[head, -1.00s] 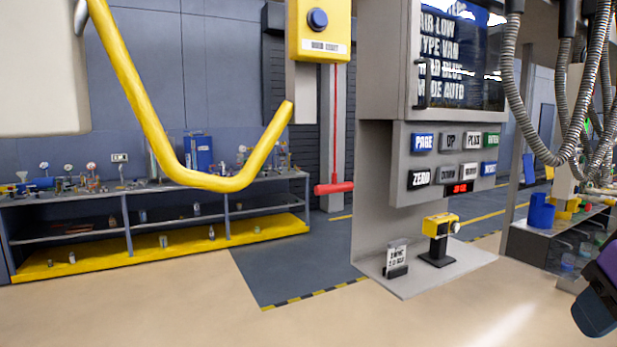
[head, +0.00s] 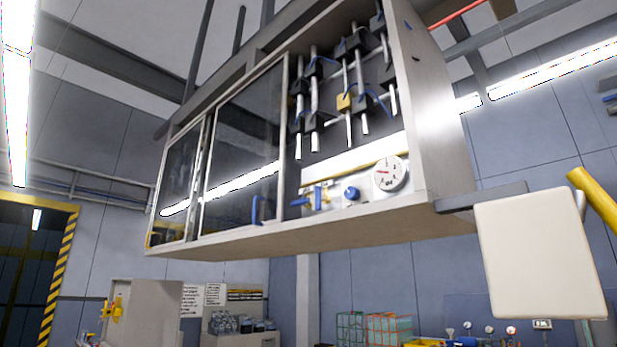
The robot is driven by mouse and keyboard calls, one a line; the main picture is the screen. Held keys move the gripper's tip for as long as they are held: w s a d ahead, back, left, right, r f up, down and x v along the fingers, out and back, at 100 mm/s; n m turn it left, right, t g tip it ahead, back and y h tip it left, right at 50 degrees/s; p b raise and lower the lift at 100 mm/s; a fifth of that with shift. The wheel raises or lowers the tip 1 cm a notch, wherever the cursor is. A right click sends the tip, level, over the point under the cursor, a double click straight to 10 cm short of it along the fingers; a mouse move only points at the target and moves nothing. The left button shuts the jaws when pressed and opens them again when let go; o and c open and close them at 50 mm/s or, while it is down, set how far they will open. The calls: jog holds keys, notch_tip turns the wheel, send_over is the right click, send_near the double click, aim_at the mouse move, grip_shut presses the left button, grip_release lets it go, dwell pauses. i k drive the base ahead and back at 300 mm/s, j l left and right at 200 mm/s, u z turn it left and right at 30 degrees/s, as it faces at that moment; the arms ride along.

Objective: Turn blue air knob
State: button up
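The blue air knob (head: 352,193) is a small round blue knob on a pale panel. It sits low in the open right section of a grey overhead cabinet (head: 445,130). A round white gauge (head: 389,174) is just right of it. A blue-handled brass valve (head: 316,196) is to its left. My gripper is not in the head view, so its state and its distance from the knob do not show.
Glass sliding doors (head: 240,150) cover the cabinet's left and middle sections. Pipes with valves (head: 345,100) hang above the panel. A white box-like panel (head: 538,252) and a yellow bar (head: 592,198) stand at the right. Wire crates (head: 388,328) are below.

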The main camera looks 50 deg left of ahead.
aim_at(352, 193)
jog(key=u, duration=0.95)
jog(key=j, duration=0.4)
jog(key=i+j, duration=0.15)
jog(key=j, duration=0.2)
